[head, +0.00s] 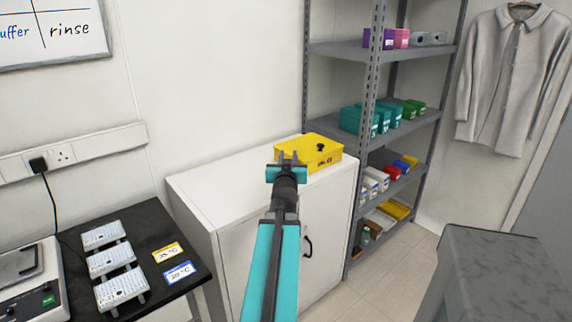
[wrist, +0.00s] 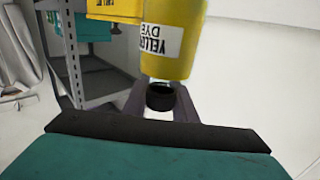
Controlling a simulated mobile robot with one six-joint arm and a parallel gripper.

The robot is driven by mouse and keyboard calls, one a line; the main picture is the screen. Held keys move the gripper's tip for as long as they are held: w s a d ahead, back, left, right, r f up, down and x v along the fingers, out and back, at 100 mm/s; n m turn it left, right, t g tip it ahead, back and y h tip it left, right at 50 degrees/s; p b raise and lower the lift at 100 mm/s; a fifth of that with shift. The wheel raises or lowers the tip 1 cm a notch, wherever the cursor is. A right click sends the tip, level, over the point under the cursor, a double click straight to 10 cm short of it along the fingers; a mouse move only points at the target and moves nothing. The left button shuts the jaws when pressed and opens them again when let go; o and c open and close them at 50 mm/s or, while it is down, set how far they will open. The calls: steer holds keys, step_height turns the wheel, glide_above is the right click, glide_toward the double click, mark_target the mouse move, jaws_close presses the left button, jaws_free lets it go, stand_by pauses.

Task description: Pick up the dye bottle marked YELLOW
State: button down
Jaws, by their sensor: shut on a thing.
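The yellow dye bottle (wrist: 172,42) fills the upper middle of the wrist view. Its white label reads YELLO and DYE, with part cut off by the curve. Its black cap (wrist: 160,97) lies between the grey fingers of my gripper (wrist: 158,104), which is shut on it. In the head view my gripper (head: 289,158) is above the front of a white cabinet, before a yellow box. I cannot make out the bottle there; it is hidden or blends with the box.
The yellow box (head: 322,156) with a black knob stands on the white cabinet (head: 215,188). A grey shelf rack (head: 372,78) with several coloured boxes is at the right. A black table (head: 150,240) with white racks is at the left. The cabinet top's left part is clear.

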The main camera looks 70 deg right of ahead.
steer(key=shift+s+a+f+b, duration=0.1)
steer(key=shift+s+a+b, duration=0.25)
steer(key=shift+b, duration=1.35)
steer(key=s+a+b, duration=0.1)
steer(key=b, duration=0.5)
steer(key=shift+s, duration=0.2)
steer(key=b, duration=0.3)
steer(key=shift+s+a, duration=0.35)
steer(key=shift+s+a+b, duration=0.15)
steer(key=shift+b, duration=0.75)
steer(key=shift+s+a+b, duration=0.1)
steer(key=shift+a+b, duration=0.1)
steer(key=shift+b, duration=0.4)
steer(key=shift+r, duration=0.2)
steer(key=shift+s+a+r+b, duration=0.15)
steer(key=shift+b, duration=0.25)
